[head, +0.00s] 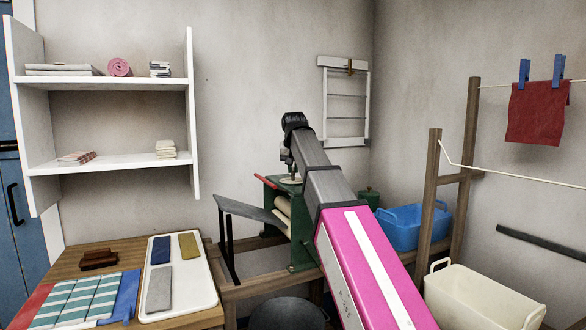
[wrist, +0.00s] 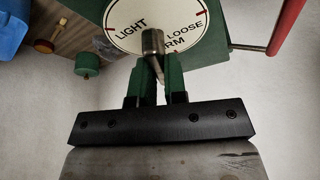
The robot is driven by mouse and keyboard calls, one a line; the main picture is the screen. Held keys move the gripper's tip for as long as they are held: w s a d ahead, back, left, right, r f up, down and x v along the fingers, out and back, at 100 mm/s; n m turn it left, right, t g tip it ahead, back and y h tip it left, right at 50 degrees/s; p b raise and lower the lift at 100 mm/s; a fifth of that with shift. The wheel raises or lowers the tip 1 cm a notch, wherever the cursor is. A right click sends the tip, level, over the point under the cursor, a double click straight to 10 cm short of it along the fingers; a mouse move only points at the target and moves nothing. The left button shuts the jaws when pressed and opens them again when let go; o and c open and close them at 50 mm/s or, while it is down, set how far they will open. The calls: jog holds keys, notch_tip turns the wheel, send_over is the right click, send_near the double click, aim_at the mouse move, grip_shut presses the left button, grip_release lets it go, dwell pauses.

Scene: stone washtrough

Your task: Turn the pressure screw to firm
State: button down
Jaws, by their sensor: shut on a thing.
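The green mangle (head: 301,252) stands on a wooden bench, with a pale roller showing in its side. Its white dial (wrist: 184,20) in the wrist view reads LIGHT and LOOSE, with a third word partly covered, ending in RM. The metal pressure screw (wrist: 153,42) rises from the dial. Its bar slants toward the lower edge, near the covered word. My gripper (wrist: 157,72) is shut on the screw's bar, its fingers on either side. In the head view the dial (head: 291,181) shows under my wrist, and my arm hides much of the screw.
A red crank handle (wrist: 287,25) sticks out beside the mangle. A dark sloping board (head: 250,210) stands at its front. A blue tub (head: 405,222), a cream tub (head: 480,300) and a wooden drying frame (head: 468,150) stand right. A tray (head: 203,290) with cloths lies left.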

jog(key=shift+n+y, duration=0.9)
jog(key=shift+n, duration=1.4)
jog(key=c, duration=1.2)
grip_release()
jog(key=shift+o, duration=0.2)
jog(key=shift+d, duration=0.1)
jog(key=v, duration=1)
jog(key=shift+r, duration=0.4)
jog(key=shift+s, duration=0.1)
